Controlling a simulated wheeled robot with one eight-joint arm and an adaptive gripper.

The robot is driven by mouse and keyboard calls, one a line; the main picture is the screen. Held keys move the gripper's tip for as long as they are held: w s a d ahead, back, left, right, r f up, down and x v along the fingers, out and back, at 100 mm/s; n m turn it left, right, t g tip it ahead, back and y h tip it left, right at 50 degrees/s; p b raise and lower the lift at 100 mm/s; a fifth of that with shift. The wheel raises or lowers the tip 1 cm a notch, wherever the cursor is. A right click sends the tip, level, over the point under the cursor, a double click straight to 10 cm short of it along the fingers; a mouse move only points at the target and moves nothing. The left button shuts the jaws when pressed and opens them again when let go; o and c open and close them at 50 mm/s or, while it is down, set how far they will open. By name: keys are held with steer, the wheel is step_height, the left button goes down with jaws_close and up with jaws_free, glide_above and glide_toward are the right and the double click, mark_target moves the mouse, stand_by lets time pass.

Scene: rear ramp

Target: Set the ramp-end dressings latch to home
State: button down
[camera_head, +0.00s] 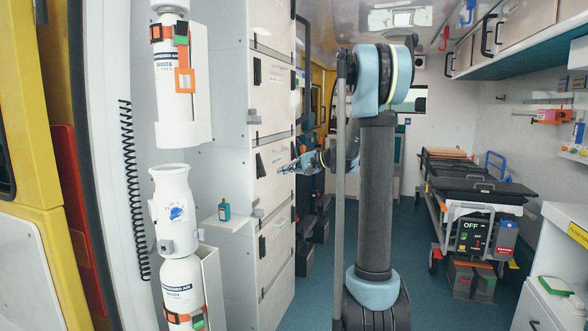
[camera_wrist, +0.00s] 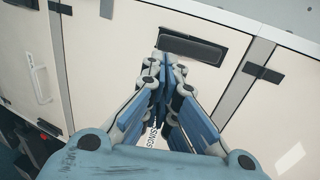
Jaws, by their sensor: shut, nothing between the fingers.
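A tall white cabinet column (camera_head: 272,120) has several doors with black latches on its front. One black latch (camera_wrist: 192,48) lies just beyond my fingertips in the wrist view, set in a cream door panel. A label (camera_wrist: 152,136) shows between my fingers, partly hidden, and I cannot read all of it. My gripper (camera_wrist: 166,68) is shut and empty, its blue fingers together at the tips. In the head view, my gripper (camera_head: 284,168) is beside the cabinet front, right of a middle black latch (camera_head: 260,165). I cannot tell whether the fingertips touch the latch.
A small shelf with a green bottle (camera_head: 224,210) projects left of the cabinet. White gas cylinders (camera_head: 180,285) stand at the left. A stretcher (camera_head: 470,190) stands at the right. Teal floor (camera_head: 408,260) is open between my arm and the stretcher.

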mark_target(261, 166)
steer(key=shift+x, duration=2.65)
